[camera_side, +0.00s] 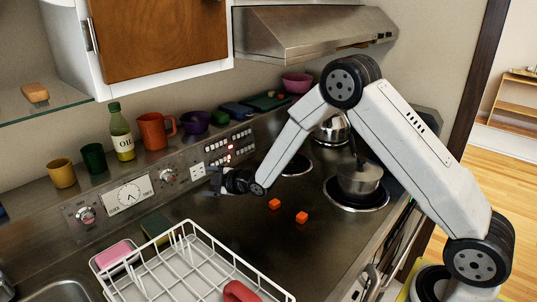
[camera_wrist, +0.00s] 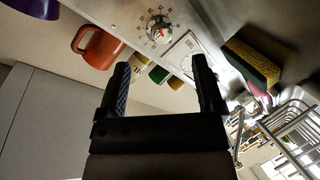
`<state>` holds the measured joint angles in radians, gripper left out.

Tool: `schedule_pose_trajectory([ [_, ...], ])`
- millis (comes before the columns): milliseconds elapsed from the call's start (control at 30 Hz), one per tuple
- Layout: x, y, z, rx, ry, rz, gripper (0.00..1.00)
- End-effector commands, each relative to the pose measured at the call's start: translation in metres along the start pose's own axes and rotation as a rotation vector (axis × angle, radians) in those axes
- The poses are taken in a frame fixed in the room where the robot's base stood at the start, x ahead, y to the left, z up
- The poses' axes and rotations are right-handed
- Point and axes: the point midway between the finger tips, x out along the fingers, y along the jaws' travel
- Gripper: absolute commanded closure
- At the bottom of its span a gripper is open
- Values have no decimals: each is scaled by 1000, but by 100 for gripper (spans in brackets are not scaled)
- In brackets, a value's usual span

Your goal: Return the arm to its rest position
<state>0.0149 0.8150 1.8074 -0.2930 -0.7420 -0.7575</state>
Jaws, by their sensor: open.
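My gripper (camera_side: 214,183) is in the air near the hob's back control panel, left of the coils in the side view. In the wrist view its two dark fingers (camera_wrist: 162,80) are apart with nothing between them. My arm bends high over the hob and comes down to the gripper from the right. Two small orange cubes (camera_side: 274,204) (camera_side: 302,217) lie on the dark hob surface (camera_side: 225,232), apart from the gripper.
A white dish rack (camera_side: 190,262) stands at the front, a sponge (camera_side: 156,228) behind it. A saucepan (camera_side: 358,180) sits on the right coil, a pot (camera_side: 332,130) behind. An oil bottle (camera_side: 121,135) and orange mug (camera_side: 154,131) stand on the back ledge. The range hood (camera_side: 310,32) overhangs.

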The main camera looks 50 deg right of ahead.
Motion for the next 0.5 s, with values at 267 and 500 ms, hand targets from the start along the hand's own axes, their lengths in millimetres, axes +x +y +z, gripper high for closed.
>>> schedule_pose_trajectory([
  [267,-66,-5,7,264,-245,-132,14],
  [500,-137,-23,14,496,-472,-220,14],
])
